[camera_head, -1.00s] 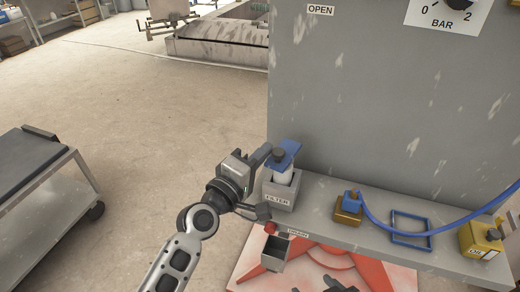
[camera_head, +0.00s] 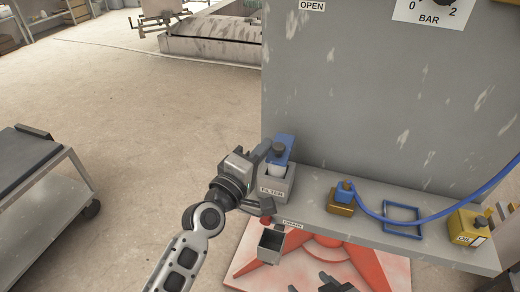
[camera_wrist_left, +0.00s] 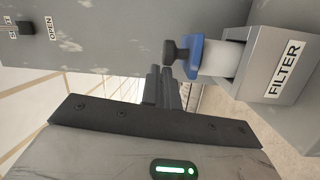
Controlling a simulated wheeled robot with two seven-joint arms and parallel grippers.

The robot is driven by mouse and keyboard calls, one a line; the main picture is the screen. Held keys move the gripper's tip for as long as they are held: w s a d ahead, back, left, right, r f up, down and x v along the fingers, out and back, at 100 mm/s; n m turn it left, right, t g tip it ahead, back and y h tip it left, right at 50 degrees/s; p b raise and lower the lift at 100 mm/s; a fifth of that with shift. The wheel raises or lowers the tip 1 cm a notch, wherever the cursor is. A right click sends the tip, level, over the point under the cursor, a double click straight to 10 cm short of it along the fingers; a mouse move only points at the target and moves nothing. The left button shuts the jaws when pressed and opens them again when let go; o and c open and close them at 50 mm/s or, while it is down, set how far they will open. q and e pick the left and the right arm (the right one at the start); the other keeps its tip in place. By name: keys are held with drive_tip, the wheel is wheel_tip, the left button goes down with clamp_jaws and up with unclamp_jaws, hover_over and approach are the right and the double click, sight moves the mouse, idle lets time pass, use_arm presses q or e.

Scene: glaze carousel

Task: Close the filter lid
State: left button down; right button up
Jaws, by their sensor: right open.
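The filter housing (camera_head: 270,190) is a grey box labelled FILTER at the left end of the ledge. A white cartridge (camera_head: 277,171) stands in it. The blue lid (camera_head: 285,143) with a dark knob (camera_head: 279,149) is over the cartridge, raised above the box rim. In the left wrist view the blue lid (camera_wrist_left: 190,57) is at the end of the white cartridge (camera_wrist_left: 218,58). My left gripper (camera_wrist_left: 165,87) has its fingers together and empty, close beside the lid; contact cannot be told. My right gripper (camera_head: 338,284) is open, low at the bottom edge.
A grey drain cup (camera_head: 271,242) hangs below the ledge, near the left arm. A blue hose arcs above. A tall grey panel (camera_head: 380,90) rises behind.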

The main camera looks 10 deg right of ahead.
use_arm(q)
drive_tip(key=shift+s+d+f+g, duration=0.1)
drive_tip(key=shift+s+d+g, duration=0.2)
drive_tip(key=shift+s+d, duration=0.3)
drive_tip(key=shift+s+a+f, duration=0.15)
drive_tip(key=shift+s+a, duration=0.1)
drive_tip(key=shift+s, duration=0.05)
drive_tip(key=w+a+b+v, duration=0.1)
drive_tip(key=v, duration=1.4)
drive_tip(key=shift+b, duration=0.35)
drive_tip(key=s+a+f+m+g+y, duration=0.1)
drive_tip(key=s+a+f+m+y, duration=0.3)
drive_tip(key=f, duration=0.6)
drive_tip(key=s+a+f+m+g+y, duration=0.2)
drive_tip(key=s+a+f+m+y, duration=0.3)
drive_tip(key=f, duration=0.5)
drive_tip(key=shift+s+a+f+m+g, duration=0.15)
drive_tip(key=shift+s+a+m+g, duration=0.25)
drive_tip(key=shift+a+m, duration=0.75)
